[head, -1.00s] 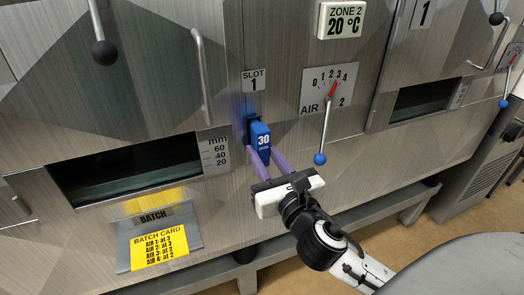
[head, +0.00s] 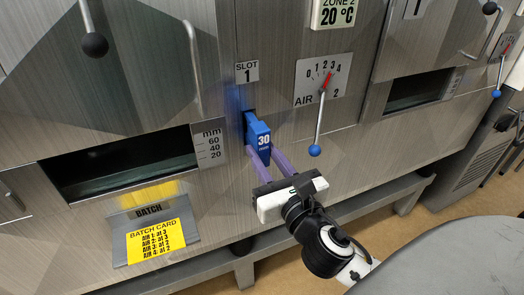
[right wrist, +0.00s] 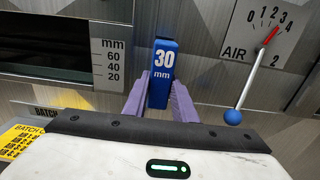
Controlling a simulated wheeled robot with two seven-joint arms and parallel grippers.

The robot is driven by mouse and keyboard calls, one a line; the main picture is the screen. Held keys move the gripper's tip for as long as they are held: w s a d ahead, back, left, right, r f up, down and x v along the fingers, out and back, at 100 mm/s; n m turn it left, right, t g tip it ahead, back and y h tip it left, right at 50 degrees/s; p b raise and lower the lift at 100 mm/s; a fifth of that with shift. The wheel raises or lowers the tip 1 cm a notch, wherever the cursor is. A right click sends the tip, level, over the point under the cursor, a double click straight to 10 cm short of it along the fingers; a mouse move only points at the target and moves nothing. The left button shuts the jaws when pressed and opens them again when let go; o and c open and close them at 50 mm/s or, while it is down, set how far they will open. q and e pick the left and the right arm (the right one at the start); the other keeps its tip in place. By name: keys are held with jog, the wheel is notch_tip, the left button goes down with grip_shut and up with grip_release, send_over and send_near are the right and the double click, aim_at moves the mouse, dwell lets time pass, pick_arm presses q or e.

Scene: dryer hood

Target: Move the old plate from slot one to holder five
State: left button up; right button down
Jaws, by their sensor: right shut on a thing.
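The old plate is a blue block marked "30 mm" (head: 262,139), sticking out of a dark opening in the steel panel below the label "SLOT 1" (head: 246,71). It also shows upright in the right wrist view (right wrist: 162,72). My right gripper (head: 261,152) has its two purple fingers closed on either side of the plate's lower part; the fingers also show in the right wrist view (right wrist: 160,90). How deep the plate sits in the slot is hidden. Holder five is not in view. My left gripper is not in view.
An air lever with a blue knob (head: 315,150) hangs to the right of the plate. A dark open window (head: 120,165) is at the left, with a yellow batch card (head: 155,241) below it. A vertical bar handle (head: 193,65) stands above left. A grey rail runs along the bottom.

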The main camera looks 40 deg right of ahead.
jog(key=shift+b+v, duration=0.45)
jog(key=shift+v, duration=2.6)
jog(key=shift+p+v, duration=0.65)
jog(key=shift+v, duration=0.7)
jog(key=shift+p+v, duration=0.6)
jog(key=shift+v, duration=1.1)
jog(key=shift+a+r, duration=0.1)
